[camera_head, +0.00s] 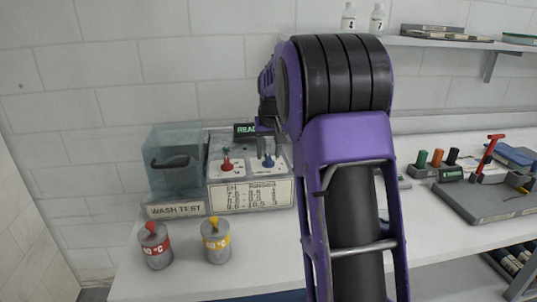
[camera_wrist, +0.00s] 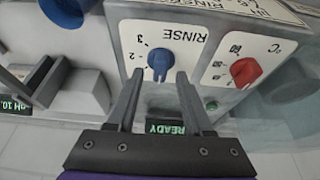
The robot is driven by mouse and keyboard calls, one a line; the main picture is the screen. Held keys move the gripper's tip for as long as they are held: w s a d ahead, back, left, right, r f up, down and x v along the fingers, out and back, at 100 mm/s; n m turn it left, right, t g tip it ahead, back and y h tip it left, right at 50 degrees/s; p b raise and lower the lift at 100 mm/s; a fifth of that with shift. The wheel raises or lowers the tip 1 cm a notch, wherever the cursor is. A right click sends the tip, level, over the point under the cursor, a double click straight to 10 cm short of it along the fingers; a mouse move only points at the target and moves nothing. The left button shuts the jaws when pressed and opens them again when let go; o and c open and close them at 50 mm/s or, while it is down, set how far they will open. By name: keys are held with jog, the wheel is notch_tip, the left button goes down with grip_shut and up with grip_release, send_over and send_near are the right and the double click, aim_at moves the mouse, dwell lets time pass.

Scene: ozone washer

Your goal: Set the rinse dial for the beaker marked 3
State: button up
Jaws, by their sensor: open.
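The blue rinse dial (camera_wrist: 160,60) sits on a white RINSE plate on the washer, upside down in the wrist view. Marks 2 and 3 are readable beside it; its exact setting is unclear. The blue dial (camera_head: 268,158) also shows in the head view, right of a red dial (camera_head: 227,162). My gripper (camera_wrist: 158,82) is open, its fingertips on either side of the blue dial's near end; I cannot tell whether they touch it. In the head view my arm mostly hides the gripper. The washer's front chart (camera_head: 250,196) is too small to read. No beaker marked 3 is identifiable.
The red °C dial (camera_wrist: 243,72) and a green button (camera_wrist: 211,104) lie close to the right finger. A lit READY display (camera_wrist: 166,128) is behind the fingers. A clear box (camera_head: 172,172) adjoins the washer; two labelled cans (camera_head: 155,247) (camera_head: 215,243) stand in front.

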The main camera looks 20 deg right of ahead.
jog(key=shift+w+f, duration=0.1)
jog(key=shift+f, duration=0.2)
grip_shut()
